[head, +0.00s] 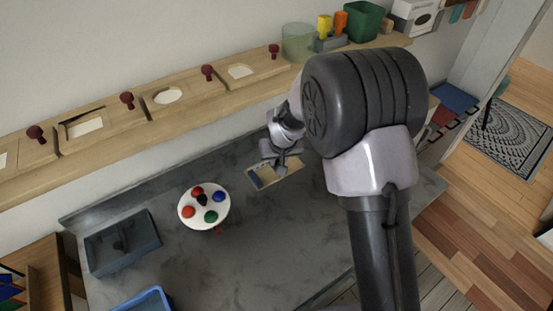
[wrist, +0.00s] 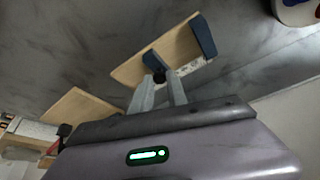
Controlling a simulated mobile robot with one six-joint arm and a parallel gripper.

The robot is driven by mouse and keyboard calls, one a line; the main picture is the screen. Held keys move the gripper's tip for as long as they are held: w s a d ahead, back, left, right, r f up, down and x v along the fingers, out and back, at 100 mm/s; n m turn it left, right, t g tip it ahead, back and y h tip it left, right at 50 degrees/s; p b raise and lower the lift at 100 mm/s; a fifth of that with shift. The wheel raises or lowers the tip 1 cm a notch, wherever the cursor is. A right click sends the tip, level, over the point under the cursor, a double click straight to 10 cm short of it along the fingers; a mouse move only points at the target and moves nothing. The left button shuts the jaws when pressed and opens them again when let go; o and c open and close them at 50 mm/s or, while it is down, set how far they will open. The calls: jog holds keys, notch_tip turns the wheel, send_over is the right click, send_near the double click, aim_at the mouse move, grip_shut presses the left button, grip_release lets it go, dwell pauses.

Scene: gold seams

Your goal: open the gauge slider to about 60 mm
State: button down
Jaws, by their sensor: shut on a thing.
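The gauge (head: 290,169) is a flat tan board lying on the grey counter, with a dark blue block at its left end. In the wrist view the gauge board (wrist: 165,47) shows the blue end block (wrist: 204,36) and a smaller blue slider (wrist: 152,59) set apart from it. A pale marked strip (wrist: 190,69) runs along one edge. My gripper (wrist: 159,79) is shut on a small dark knob (wrist: 159,74) beside the slider. In the head view my gripper (head: 282,163) is over the gauge and hides part of it. I cannot read the opening.
A white round palette (head: 187,210) with coloured balls stands left of the gauge. A grey tray (head: 148,262) and a blue bin (head: 160,292) are further left. A wooden shelf (head: 210,108) with red-knobbed panels runs along the wall. Bare counter (head: 270,240) lies in front.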

jog(key=c, duration=1.3)
grip_release()
jog(key=p+v, duration=0.5)
jog(key=v, duration=1.2)
jog(key=shift+r+p, duration=0.25)
jog(key=shift+p, duration=0.15)
jog(key=shift+s+d, duration=0.1)
jog(key=s+d+r+m, duration=0.4)
jog(key=s+d+r, duration=0.3)
jog(key=s+r, duration=0.5)
jog(key=s+d+m+t+y+b, duration=0.1)
jog(key=s+m, duration=0.1)
jog(key=s, duration=1.1)
jog(key=shift+s+d+f+m, duration=0.2)
jog(key=shift+d+f+m, duration=0.1)
jog(key=shift+d+m, duration=0.1)
